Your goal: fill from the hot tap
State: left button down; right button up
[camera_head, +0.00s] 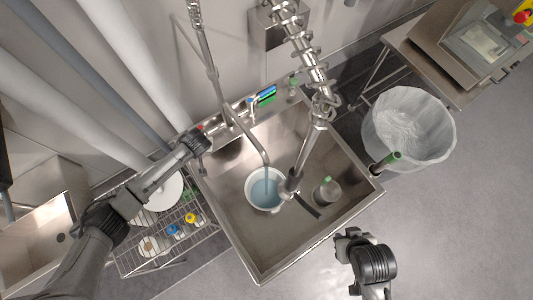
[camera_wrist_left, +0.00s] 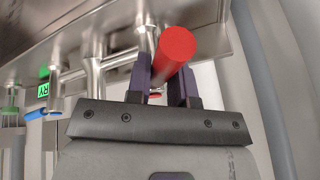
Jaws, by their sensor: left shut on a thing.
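A red cylindrical tap handle (camera_wrist_left: 172,50) sits between the fingers of my left gripper (camera_wrist_left: 158,88) in the left wrist view, and the gripper is shut on it. In the head view my left gripper (camera_head: 202,140) reaches the sink's back-left edge and mostly hides the handle. A white round container (camera_head: 277,204) stands in the sink under the spout (camera_head: 252,142). Bluish water (camera_head: 262,192) shows in it, with a thin bluish stream below the spout tip. My right gripper (camera_head: 344,240) is over the floor in front of the sink; its jaws are unclear.
The steel sink (camera_head: 233,222) also holds a grey bottle (camera_head: 326,190) with a green part. A spring hose sprayer (camera_head: 316,105) hangs over it. A wire rack (camera_head: 150,262) with plates and bottles stands left, a lined bin (camera_head: 408,128) right. The front floor is clear.

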pick_arm(q)
jog(key=shift+w+a+m+t+h+p, duration=0.15)
jog(key=shift+a+m+h, duration=0.3)
jog(key=shift+m, duration=0.5)
jog(key=shift+a+m+t+h+p, duration=0.1)
jog(key=shift+a+m+h+p, duration=0.2)
jog(key=shift+a+m, duration=0.55)
jog(key=shift+w+a+m+t+h+p, duration=0.15)
jog(key=shift+a+m+h, duration=0.2)
jog(key=shift+m, duration=0.75)
jog(key=shift+s, duration=0.15)
